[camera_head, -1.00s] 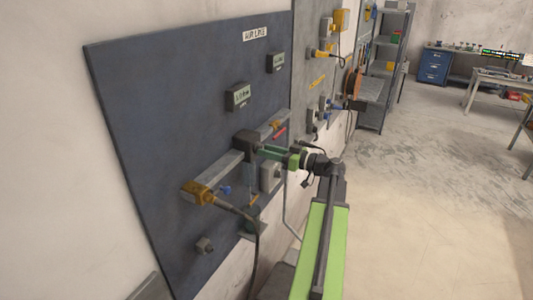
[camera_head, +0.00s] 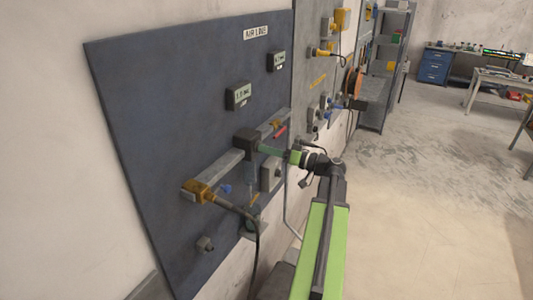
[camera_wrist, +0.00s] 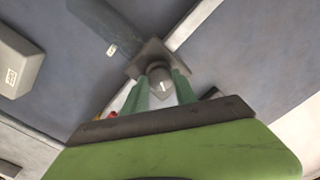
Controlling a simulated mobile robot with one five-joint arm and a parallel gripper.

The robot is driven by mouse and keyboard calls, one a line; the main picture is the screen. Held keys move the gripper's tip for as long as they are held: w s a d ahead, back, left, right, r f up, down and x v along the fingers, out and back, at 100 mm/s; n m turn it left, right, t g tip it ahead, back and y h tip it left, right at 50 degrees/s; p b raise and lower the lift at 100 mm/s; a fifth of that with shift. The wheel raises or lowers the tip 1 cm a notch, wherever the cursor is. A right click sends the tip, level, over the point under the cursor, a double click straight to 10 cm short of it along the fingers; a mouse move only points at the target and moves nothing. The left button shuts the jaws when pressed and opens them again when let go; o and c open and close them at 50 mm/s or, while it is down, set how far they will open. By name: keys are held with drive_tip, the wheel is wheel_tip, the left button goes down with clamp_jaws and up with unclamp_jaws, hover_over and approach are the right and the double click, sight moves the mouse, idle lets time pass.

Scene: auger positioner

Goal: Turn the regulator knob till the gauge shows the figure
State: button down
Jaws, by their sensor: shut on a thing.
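The regulator's dark block (camera_head: 246,141) sits on a grey pipe on the blue-grey panel. Its round grey knob (camera_wrist: 160,82) with a white mark faces the wrist camera. My gripper (camera_wrist: 163,88) has its two green fingers on either side of the knob and is shut on it. In the head view the gripper (camera_head: 266,150) reaches the block from the right, and its fingers hide the knob. Two small gauges with pale displays, the nearer one (camera_head: 239,96) and the farther one (camera_head: 277,61), are above the pipe. Their figures are too small to read surely.
A yellow fitting (camera_head: 197,192) with a dark hose is at the pipe's near end. A red handle (camera_head: 280,132), a blue knob (camera_head: 225,189) and a grey box (camera_head: 270,174) are close by. Open floor (camera_head: 430,190) is to the right.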

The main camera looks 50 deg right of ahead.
drive_tip(key=m, duration=0.4)
drive_tip(key=shift+r+m, duration=0.1)
drive_tip(key=shift+m, duration=0.3)
idle(0.4)
drive_tip(key=c, duration=1)
unclamp_jaws()
drive_tip(key=v, duration=1.7)
drive_tip(key=shift+s+f+b, duration=0.2)
drive_tip(key=shift+s+b, duration=0.1)
drive_tip(key=shift+b, duration=0.15)
drive_tip(key=shift+a, duration=0.1)
